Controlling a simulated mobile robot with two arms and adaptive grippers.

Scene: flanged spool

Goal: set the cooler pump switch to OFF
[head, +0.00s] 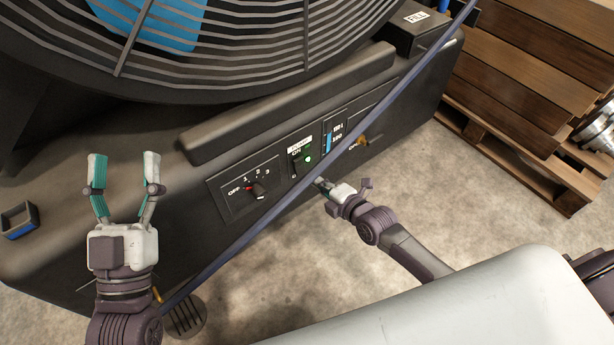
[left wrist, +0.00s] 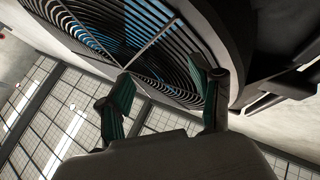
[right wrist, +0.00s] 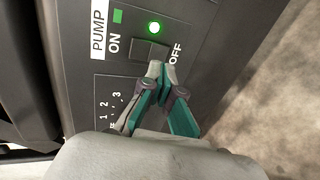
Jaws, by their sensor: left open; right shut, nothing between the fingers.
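The cooler pump switch is a dark rocker (head: 298,165) on the front panel of the big fan cooler. In the right wrist view the rocker (right wrist: 150,50) sits between the printed words ON and OFF, under a PUMP label (right wrist: 98,28). A green lamp (right wrist: 154,28) beside it is lit. My right gripper (head: 321,184) is shut and empty; in the right wrist view its fingertips (right wrist: 156,70) overlap the rocker's near edge. I cannot tell whether they touch it. My left gripper (head: 125,175) is open and empty above the cooler's left end; it also shows in the left wrist view (left wrist: 166,84).
A rotary knob (head: 258,190) marked OFF, 1, 2, 3 sits left of the switch. A blue level gauge (head: 329,143) and an orange knob (head: 362,140) sit right of it. A dark bar (head: 260,228) crosses diagonally before the panel. A wooden pallet (head: 510,150) stands at right.

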